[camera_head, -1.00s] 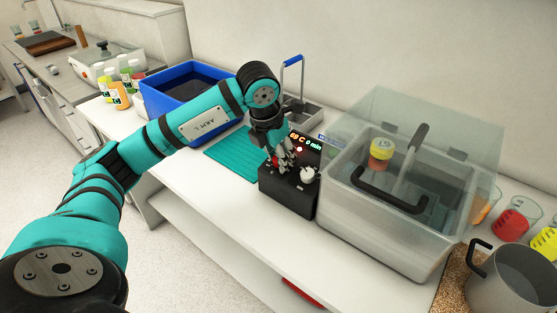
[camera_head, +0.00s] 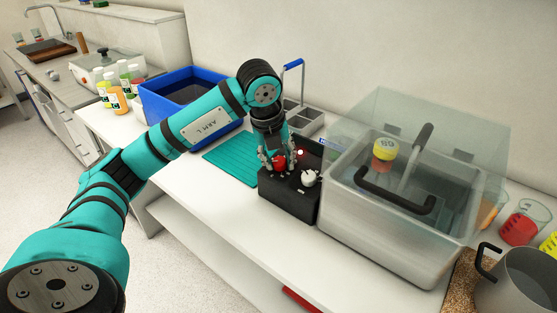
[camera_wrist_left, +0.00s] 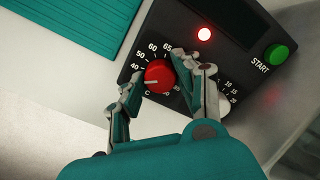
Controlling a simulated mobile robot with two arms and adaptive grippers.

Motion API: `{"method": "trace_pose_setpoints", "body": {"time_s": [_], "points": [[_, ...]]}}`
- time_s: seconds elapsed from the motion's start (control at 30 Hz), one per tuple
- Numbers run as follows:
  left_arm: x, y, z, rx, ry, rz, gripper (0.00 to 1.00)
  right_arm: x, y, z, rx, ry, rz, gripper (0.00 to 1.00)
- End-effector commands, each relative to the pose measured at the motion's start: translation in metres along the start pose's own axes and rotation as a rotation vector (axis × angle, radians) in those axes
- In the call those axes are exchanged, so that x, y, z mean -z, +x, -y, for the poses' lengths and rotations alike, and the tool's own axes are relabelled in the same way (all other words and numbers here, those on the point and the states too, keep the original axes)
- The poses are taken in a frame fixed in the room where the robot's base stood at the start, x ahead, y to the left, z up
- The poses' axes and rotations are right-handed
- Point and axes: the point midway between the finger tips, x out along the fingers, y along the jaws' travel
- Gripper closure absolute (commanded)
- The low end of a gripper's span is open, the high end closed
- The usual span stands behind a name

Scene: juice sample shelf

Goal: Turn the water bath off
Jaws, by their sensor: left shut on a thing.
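The water bath (camera_head: 370,233) is a steel tank under a clear lid, with a black control box (camera_head: 283,206) at its left. My left gripper (camera_head: 277,160) points down over the box and is shut on the red temperature knob (camera_head: 280,165). In the left wrist view the gripper's fingers (camera_wrist_left: 158,72) stand on both sides of the red knob (camera_wrist_left: 159,76), whose white mark points left, near "C" and below 40. The display (camera_wrist_left: 225,14) is dark. My right gripper is out of view.
A white knob (camera_head: 311,177) sits right of the red one. A teal mat (camera_head: 228,163), blue bin (camera_head: 170,112) and grey rack with a blue handle (camera_head: 300,117) lie left and behind. A pot (camera_head: 515,285) and beakers stand at right.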

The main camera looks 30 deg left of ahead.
Motion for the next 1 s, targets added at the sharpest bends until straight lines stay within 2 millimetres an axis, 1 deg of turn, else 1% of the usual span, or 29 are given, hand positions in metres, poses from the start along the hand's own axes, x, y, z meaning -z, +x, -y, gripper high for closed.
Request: {"method": "trace_pose_setpoints", "body": {"time_s": [0.2,0.4,0.9,0.93,1.0], "points": [[0.0005,0.0011,-0.0002,-0.003,-0.11,-0.002,1.0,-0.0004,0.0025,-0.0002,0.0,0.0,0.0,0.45],[0.0005,0.0009,-0.0002,-0.004,-0.163,-0.002,1.0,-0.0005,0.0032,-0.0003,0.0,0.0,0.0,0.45],[0.0005,0.0007,-0.0003,-0.005,-0.179,-0.002,1.0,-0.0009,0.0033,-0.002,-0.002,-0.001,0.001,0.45],[0.0005,0.0007,-0.0003,-0.005,-0.179,-0.002,0.65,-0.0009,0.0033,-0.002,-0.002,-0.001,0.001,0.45],[0.0004,0.0007,-0.0003,-0.005,-0.179,-0.002,0.56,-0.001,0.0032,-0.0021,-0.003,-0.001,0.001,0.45]]}}
